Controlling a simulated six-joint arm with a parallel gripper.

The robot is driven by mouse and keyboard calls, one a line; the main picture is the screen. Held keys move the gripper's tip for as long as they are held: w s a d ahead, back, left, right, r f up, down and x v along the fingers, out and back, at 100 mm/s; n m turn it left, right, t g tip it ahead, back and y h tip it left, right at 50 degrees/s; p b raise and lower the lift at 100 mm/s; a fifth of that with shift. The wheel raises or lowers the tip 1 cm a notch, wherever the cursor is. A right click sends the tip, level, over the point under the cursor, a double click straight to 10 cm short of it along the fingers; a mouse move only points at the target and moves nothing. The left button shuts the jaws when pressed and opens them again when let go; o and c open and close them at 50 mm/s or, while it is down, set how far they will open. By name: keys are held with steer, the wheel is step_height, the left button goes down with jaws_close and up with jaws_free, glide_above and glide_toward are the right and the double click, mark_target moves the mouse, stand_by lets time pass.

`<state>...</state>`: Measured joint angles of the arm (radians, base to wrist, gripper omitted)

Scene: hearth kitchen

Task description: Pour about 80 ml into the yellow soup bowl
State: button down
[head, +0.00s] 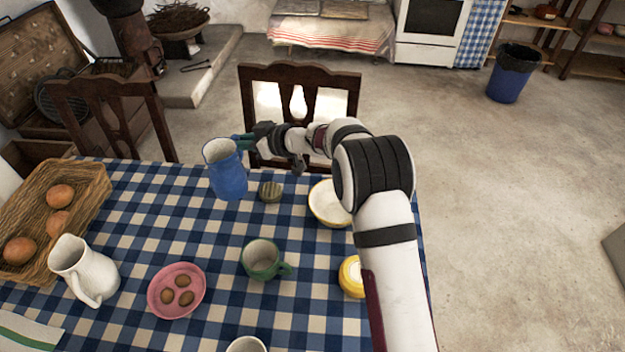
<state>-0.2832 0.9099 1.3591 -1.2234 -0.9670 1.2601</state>
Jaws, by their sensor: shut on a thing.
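My gripper (246,142) is shut on a blue jug (228,180) near the far edge of the table. It grips the jug at its upper right side. The jug is near upright, with its pale open mouth facing up. Its contents cannot be made out, and I cannot tell whether its base touches the cloth. The yellow soup bowl (322,212), pale inside with a yellow rim, stands to the right of the jug. My arm hides its right part. The visible inside looks pale and empty.
A small greenish round thing (270,192) sits between jug and bowl. A green mug (262,260), a pink dish (177,291) with small brown things, a yellow round thing (351,276), a white pitcher (85,270) and a basket (92,205) stand nearer or left. A chair (300,75) stands behind.

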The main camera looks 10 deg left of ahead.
step_height(320, 180, up, 4)
steer(key=shift+r, duration=0.2)
steer(key=shift+w+d, duration=0.2)
steer(key=shift+d, duration=0.05)
steer(key=w+d+m+t+h, duration=0.15)
steer(key=w+d, duration=0.25)
steer(key=d, duration=0.8)
steer(key=w+d+m+t+h, duration=0.1)
steer(key=w+d+m+t, duration=0.3)
steer(key=d, duration=0.9)
steer(key=w+d+m+h, duration=0.15)
steer(key=w+d, duration=0.35)
steer(key=d, duration=0.7)
step_height(320, 180, down, 14)
steer(key=n, duration=0.1)
steer(key=shift+f, duration=0.25)
steer(key=shift+r+t, duration=0.15)
steer(key=shift+t, duration=0.1)
